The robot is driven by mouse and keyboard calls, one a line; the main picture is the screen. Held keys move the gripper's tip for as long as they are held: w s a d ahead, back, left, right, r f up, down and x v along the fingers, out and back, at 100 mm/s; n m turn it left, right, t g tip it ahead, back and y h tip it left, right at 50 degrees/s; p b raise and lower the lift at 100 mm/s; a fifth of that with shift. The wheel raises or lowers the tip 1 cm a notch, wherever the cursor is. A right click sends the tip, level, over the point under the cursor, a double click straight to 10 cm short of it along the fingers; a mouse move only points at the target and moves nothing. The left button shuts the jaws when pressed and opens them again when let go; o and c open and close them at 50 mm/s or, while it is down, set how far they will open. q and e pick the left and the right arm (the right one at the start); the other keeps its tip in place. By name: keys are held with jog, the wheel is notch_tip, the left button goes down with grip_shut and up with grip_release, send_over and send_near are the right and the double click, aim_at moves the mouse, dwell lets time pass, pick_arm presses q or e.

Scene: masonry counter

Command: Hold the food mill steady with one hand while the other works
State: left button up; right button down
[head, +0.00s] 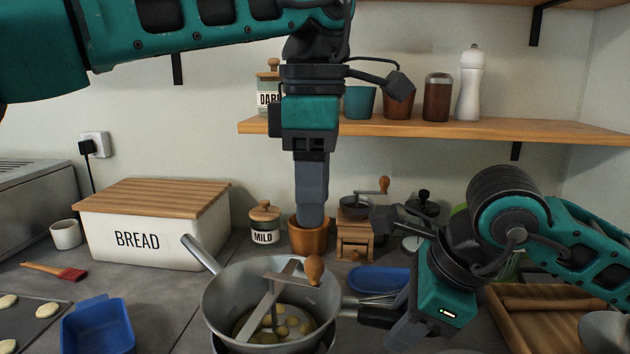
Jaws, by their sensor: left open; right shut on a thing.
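The food mill (218,308) is a grey metal bowl at the bottom centre, seated over another vessel whose rim shows beneath. Several yellow pieces (282,326) lie inside. Its crank (284,278) spans the bowl and carries an upright wooden knob (314,268) at the right rim. A metal handle (201,254) sticks out to the upper left. My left gripper (313,222) is open, pointing down above the knob and apart from it.
A copper-coloured pot (298,238), a wooden grinder (355,238) and a MILD jar (264,225) stand behind the mill. A bread box (150,238), a blue tub (97,328) and a red brush (55,271) are left. A blue dish (379,279) and wooden tray (540,330) are right. A shelf (440,128) hangs above.

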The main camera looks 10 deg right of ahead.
aim_at(314, 257)
pick_arm(q)
jog(key=shift+f, duration=4.6)
grip_shut()
